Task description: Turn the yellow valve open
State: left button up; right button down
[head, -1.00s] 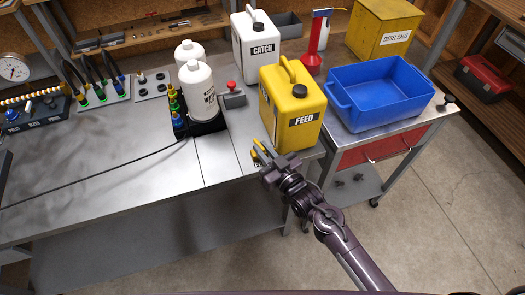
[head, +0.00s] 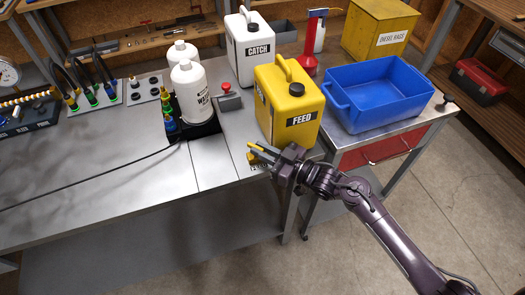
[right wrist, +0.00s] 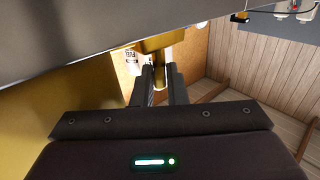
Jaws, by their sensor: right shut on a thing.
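The yellow valve (head: 252,157) sits at the front right edge of the metal bench, just in front of the yellow FEED can (head: 290,105). My right gripper (head: 258,152) reaches in from the right and is shut on the valve's handle. In the right wrist view the yellow valve piece (right wrist: 160,40) shows at the ends of the fingers (right wrist: 160,78). The fingers and their shadow hide part of the handle. A small label plate lies beside it, partly covered. My left gripper is not in view.
The white CATCH can (head: 252,48) and a red button box (head: 227,97) stand behind the valve. A blue bin (head: 376,95) sits on the cart at right. White bottles (head: 190,92) stand in a black tray to the left. The bench's front left is clear, apart from a cable.

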jog(key=c, duration=1.5)
grip_release()
jog(key=shift+s+r, duration=0.1)
jog(key=shift+d, duration=0.1)
